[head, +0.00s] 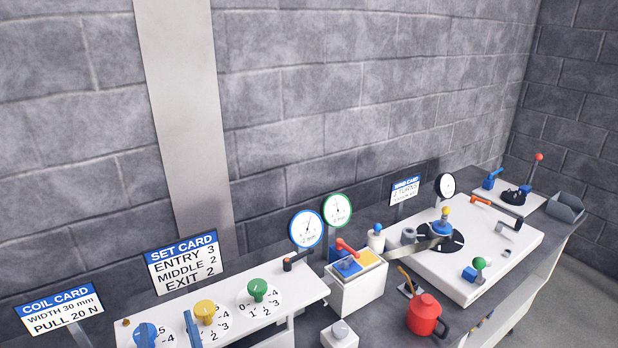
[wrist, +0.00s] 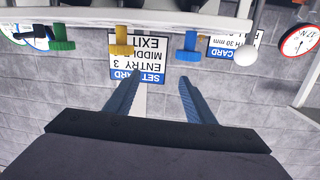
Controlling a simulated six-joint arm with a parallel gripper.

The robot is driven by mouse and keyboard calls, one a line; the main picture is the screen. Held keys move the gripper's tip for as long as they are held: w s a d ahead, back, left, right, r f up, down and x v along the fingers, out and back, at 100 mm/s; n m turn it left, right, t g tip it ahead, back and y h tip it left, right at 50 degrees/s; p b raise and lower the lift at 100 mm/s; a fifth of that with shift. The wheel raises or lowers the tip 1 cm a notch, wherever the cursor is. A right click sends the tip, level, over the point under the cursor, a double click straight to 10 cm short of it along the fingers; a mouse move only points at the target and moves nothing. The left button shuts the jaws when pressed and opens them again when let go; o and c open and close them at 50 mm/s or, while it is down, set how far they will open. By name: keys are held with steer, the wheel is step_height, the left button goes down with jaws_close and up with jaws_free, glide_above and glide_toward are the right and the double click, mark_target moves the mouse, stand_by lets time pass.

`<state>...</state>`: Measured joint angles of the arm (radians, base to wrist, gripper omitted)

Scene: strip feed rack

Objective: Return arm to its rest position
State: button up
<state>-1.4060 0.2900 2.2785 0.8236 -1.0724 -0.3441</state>
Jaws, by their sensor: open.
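My gripper (wrist: 160,78) shows in the wrist view, with its two blue fingers apart and nothing between them. The wrist view is upside down. Beyond the fingertips are the set card (wrist: 137,62) and a row of green (wrist: 62,38), yellow (wrist: 121,42) and blue (wrist: 190,44) knobs. In the head view a slim blue bar (head: 192,329) at the bottom edge looks like one of my fingers, in front of the dial panel (head: 292,300). I cannot tell the exact gap between fingers and knobs.
The panel's yellow (head: 205,309) and green (head: 257,288) knobs stand close to the bar. The set card (head: 183,264) and coil card (head: 60,310) stand behind. To the right are a red-lever box (head: 357,292), a red can (head: 424,315) and a white turntable plate (head: 510,248).

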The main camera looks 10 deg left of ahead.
steer(key=w+d+r+m+h+p, duration=0.1)
steer(key=w+d+r+m+h, duration=0.1)
steer(key=w+d+r, duration=0.4)
steer(key=w+d+f+g, duration=0.1)
steer(key=w+d+f, duration=0.1)
steer(key=w+d+f+g+h, duration=0.1)
steer(key=w+d+f, duration=0.1)
steer(key=d+f, duration=0.1)
steer(key=w+d+f+g, duration=0.1)
steer(key=w+d+f, duration=0.1)
steer(key=f, duration=0.1)
steer(key=shift+d+h, duration=0.15)
steer(key=shift+h, duration=0.25)
steer(key=s+d+f+m+g+h, duration=0.1)
steer(key=s+d+f+g+h, duration=0.3)
steer(key=d, duration=0.6)
steer(key=w+d+f+m+g+h, duration=0.1)
steer(key=d+f+m, duration=0.1)
steer(key=d+f, duration=0.65)
steer(key=s+d+f+m+g+h, duration=0.1)
steer(key=s+d+g, duration=0.4)
steer(key=s+d, duration=0.6)
steer(key=d+m+h, duration=0.1)
steer(key=d, duration=0.3)
steer(key=shift+d, duration=0.2)
steer(key=shift+p, duration=0.3)
